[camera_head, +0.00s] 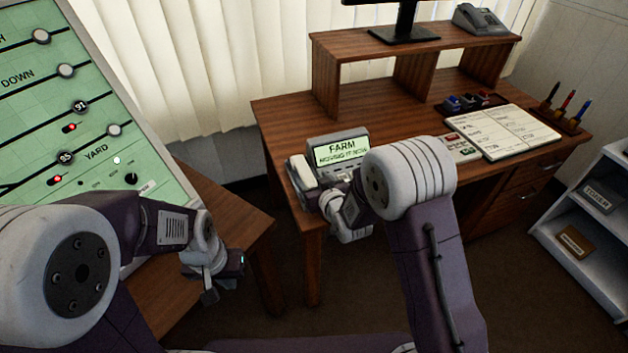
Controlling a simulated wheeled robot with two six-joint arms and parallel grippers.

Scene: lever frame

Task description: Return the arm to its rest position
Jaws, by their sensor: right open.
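My left arm comes in from the left, and its gripper (211,284) hangs beside the right edge of the left table, below the green panel. Its fingers are small and dark, and I cannot tell whether they are open or shut. My right arm reaches to the front left corner of the wooden desk (284,108). My right gripper (343,222) is open near that corner, just below a grey display unit (341,149) reading "FARM". The arm's large white joint hides part of the desk. I cannot tell whether the gripper touches anything.
The green panel (98,126) with black lines, round knobs and red lights stands at left. A raised shelf (385,52) holds a monitor stand (404,25) and a telephone (486,19). An open notebook (500,132) lies on the desk. A white bookshelf (603,190) stands at right.

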